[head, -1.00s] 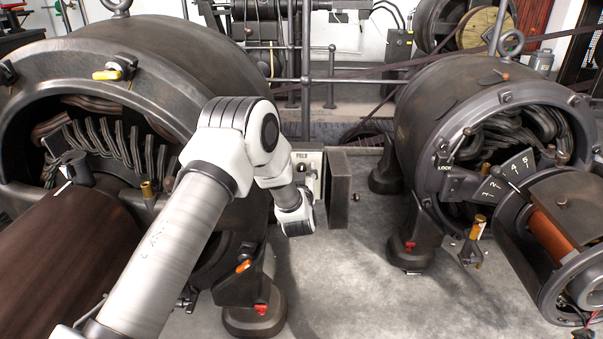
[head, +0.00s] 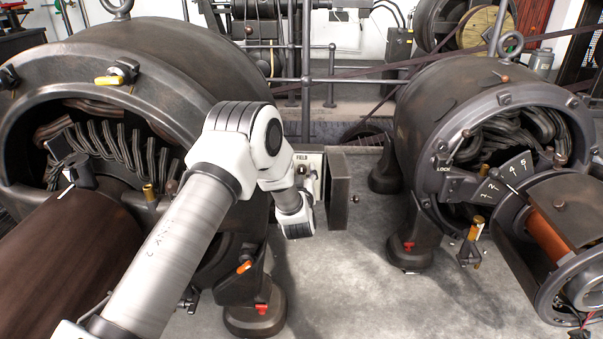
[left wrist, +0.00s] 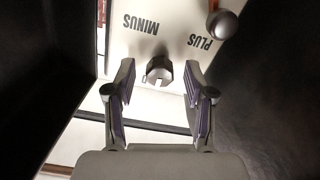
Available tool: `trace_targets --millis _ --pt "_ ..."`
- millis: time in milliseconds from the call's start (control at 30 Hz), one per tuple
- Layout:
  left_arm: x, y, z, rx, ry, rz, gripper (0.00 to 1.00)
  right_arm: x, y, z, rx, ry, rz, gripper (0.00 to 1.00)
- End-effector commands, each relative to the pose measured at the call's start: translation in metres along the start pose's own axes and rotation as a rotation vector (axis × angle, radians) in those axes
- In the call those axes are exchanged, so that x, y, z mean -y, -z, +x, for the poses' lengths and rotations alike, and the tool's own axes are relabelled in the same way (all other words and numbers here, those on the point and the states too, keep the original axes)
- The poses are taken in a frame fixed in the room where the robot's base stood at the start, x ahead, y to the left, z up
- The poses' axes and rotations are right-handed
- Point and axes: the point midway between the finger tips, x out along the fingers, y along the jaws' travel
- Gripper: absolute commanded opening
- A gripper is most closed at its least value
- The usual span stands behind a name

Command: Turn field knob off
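The white field panel (head: 313,160) with the word FIELD stands between the two dynamos in the head view, partly hidden by my left arm. In the left wrist view the panel face (left wrist: 115,45) shows MINUS and PLUS upside down. A slotted grey metal knob (left wrist: 159,70) sticks out of it. My left gripper (left wrist: 157,76) is open, with one finger on each side of the knob and a gap on both sides. Its fingers are hidden in the head view behind my white wrist. My right gripper is in neither view.
A dark box side (head: 339,188) stands right of the panel. Large dynamos stand left (head: 165,60) and right (head: 420,105). The grey floor (head: 345,270) between them is clear.

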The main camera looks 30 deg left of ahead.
Motion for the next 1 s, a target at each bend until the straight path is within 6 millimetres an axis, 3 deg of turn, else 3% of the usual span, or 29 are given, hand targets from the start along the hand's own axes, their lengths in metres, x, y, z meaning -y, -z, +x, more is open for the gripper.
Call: trace_targets --millis 267,700,1000 --pt "-0.001 -0.001 -0.012 0.003 -0.001 0.000 0.53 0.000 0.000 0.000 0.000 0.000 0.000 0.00" --pt "-0.001 -0.001 -0.110 0.003 -0.001 0.002 0.53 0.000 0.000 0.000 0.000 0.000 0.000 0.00" --pt "0.000 0.000 -0.120 0.000 0.000 0.000 0.53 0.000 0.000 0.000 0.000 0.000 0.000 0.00"
